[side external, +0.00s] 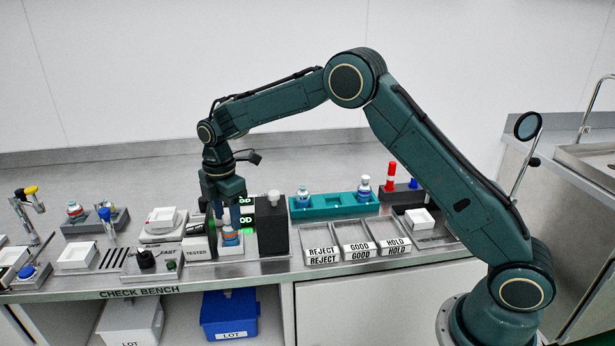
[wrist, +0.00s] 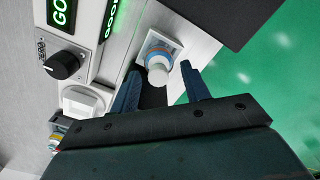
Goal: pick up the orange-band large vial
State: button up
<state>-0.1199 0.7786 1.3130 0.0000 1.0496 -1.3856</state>
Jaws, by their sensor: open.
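The orange-band large vial (side external: 230,238) stands upright on a small white pad in the tester, with a blue band and an orange band showing. In the wrist view the vial (wrist: 158,66) shows its white cap end-on, with blue and orange rings on the body. My gripper (side external: 232,222) points down right over the vial. In the wrist view my gripper (wrist: 160,75) is open, with one blue finger on each side of the cap. I cannot tell whether the fingers touch the vial. The vial's upper part is hidden by the gripper in the side view.
A dark block (side external: 272,226) stands close to the right of the vial, and lit green displays (side external: 246,217) are next to it. A teal rack (side external: 335,206) holds other vials further right. REJECT, GOOD and HOLD trays (side external: 358,240) lie at the front.

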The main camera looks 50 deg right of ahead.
jog(key=shift+w+f, duration=0.1)
jog(key=shift+f, duration=1.8)
jog(key=c, duration=0.8)
jog(key=shift+r, duration=0.1)
jog(key=shift+c, duration=0.2)
notch_tip(320, 180, up, 20)
